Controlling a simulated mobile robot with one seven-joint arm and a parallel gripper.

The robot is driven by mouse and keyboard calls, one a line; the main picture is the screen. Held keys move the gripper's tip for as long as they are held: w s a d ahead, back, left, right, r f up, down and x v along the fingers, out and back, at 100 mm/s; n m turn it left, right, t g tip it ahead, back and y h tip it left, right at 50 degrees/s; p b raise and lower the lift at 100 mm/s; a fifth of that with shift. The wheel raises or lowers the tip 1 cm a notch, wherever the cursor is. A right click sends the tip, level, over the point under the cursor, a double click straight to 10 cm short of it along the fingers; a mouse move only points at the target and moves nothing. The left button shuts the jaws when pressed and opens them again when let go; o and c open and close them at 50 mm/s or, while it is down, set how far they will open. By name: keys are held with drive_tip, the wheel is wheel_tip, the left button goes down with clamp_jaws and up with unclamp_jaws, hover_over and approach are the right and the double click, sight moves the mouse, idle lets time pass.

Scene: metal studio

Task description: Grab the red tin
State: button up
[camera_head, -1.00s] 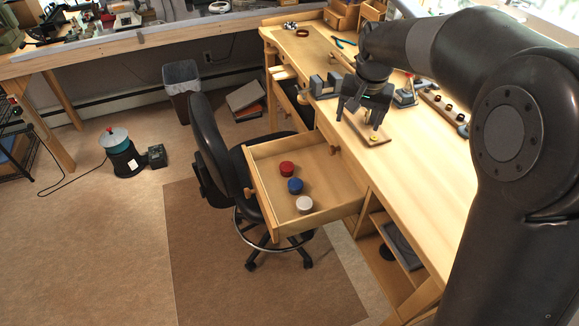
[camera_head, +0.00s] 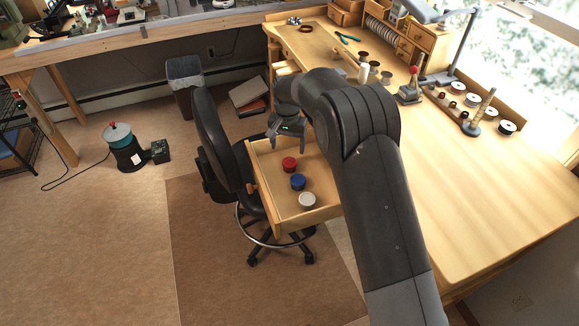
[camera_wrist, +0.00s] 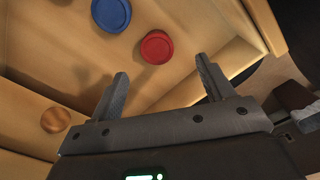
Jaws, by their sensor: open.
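The red tin (camera_head: 289,164) lies in the open drawer (camera_head: 268,205), at the end of a row with a blue tin (camera_head: 297,182) and a white tin (camera_head: 307,200). My gripper (camera_head: 287,143) is above the drawer's far end, just beyond the red tin in the head view. In the wrist view the red tin (camera_wrist: 157,47) is ahead of my open, empty fingers (camera_wrist: 162,80), between their lines and apart from them. The blue tin (camera_wrist: 111,13) is to its left, cut by the top edge. The white tin is not in the wrist view.
A black chair (camera_head: 215,140) stands close against the drawer's left side. The workbench (camera_head: 470,200) is right of the drawer, with spools and a lamp at its back. A round wooden knob (camera_wrist: 55,120) shows at left in the wrist view.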

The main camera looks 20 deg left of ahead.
sight(289, 162)
drive_tip(key=f, duration=0.8)
drive_tip(key=shift+d+f, duration=0.3)
drive_tip(key=shift+f, duration=0.1)
drive_tip(key=c, duration=1.1)
